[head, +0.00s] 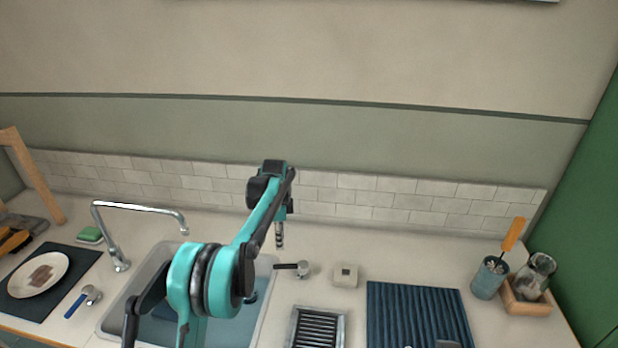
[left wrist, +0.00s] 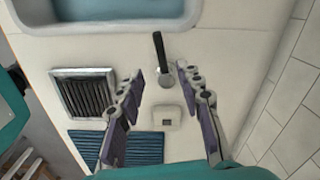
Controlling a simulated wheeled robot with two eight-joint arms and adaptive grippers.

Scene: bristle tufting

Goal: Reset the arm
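My left arm reaches up over the sink in the head view. Its gripper (head: 279,236) points down above the counter behind the sink's right end. In the left wrist view my left gripper (left wrist: 160,74) has its two fingers apart with nothing between them. Below it on the counter lies a tool with a black handle and round grey head (head: 303,268), which also shows in the left wrist view (left wrist: 158,52). The gripper is apart from it. My right gripper is not recognisable; a dark shape at the head view's bottom edge is too cut off to tell.
A pale square block (head: 345,277), a slatted metal tray (head: 291,330) and a blue ribbed mat (head: 415,312) lie right of the sink (head: 263,285). A faucet (head: 113,245) stands left. A cup (head: 488,278) and a glass jar (head: 535,275) stand far right.

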